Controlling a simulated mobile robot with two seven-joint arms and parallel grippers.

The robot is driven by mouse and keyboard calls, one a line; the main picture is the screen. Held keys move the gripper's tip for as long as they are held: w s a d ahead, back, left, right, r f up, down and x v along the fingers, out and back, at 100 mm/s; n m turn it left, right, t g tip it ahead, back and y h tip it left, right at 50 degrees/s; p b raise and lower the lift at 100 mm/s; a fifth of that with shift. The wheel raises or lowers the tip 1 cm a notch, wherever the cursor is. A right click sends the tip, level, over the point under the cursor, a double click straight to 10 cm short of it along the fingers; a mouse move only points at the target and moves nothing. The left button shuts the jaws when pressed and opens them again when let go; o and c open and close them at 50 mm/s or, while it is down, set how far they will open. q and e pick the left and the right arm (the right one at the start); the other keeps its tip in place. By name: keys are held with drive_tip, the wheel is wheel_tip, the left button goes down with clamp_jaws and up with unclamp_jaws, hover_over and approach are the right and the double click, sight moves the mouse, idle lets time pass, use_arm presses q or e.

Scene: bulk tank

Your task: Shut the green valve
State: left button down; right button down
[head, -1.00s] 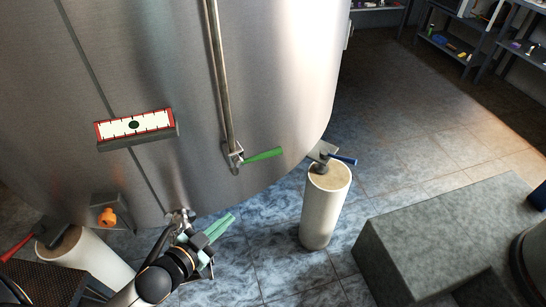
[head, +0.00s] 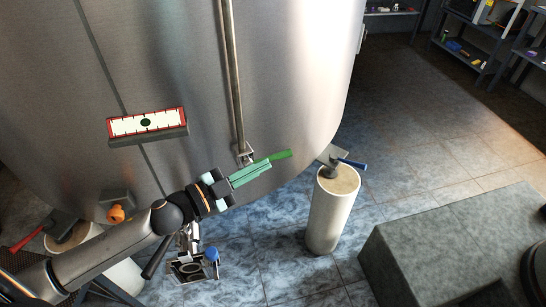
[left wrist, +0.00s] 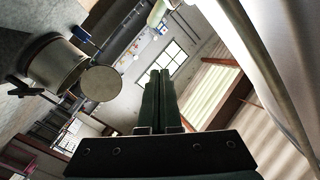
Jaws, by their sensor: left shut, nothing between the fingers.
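The green valve has a small metal body (head: 243,152) at the foot of a vertical pipe on the tank wall. Its green handle (head: 281,155) points right and slightly up, nearly level. My left gripper (head: 268,165) is shut and empty, its teal fingers pointing right along the handle. They overlap its lower edge in the head view and hide part of it; I cannot tell if they touch. In the left wrist view the shut fingers (left wrist: 160,92) have nothing between them, and I cannot make out the handle there. My right gripper is not in view.
The steel tank (head: 290,70) fills the back. A white post (head: 332,215) with a blue-handled fitting (head: 350,163) stands to the right. A red-framed gauge (head: 147,123) and an orange knob (head: 116,213) are left. A grey block (head: 450,245) stands at front right.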

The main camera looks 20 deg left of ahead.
sight(273, 159)
use_arm(q)
drive_tip(key=w, duration=0.1)
drive_tip(key=w+d+f, duration=0.1)
drive_tip(key=w, duration=0.1)
drive_tip(key=w+f, duration=0.1)
drive_tip(key=w, duration=0.1)
drive_tip(key=shift+w+d, duration=0.25)
drive_tip(key=shift+d, duration=0.15)
drive_tip(key=shift+w+a+f, duration=0.3)
drive_tip(key=shift+w+f, duration=0.1)
drive_tip(key=shift+f, duration=0.15)
drive_tip(key=shift+w+a+f, duration=0.15)
drive_tip(key=shift+w+f, duration=0.05)
drive_tip(key=shift+f, duration=0.3)
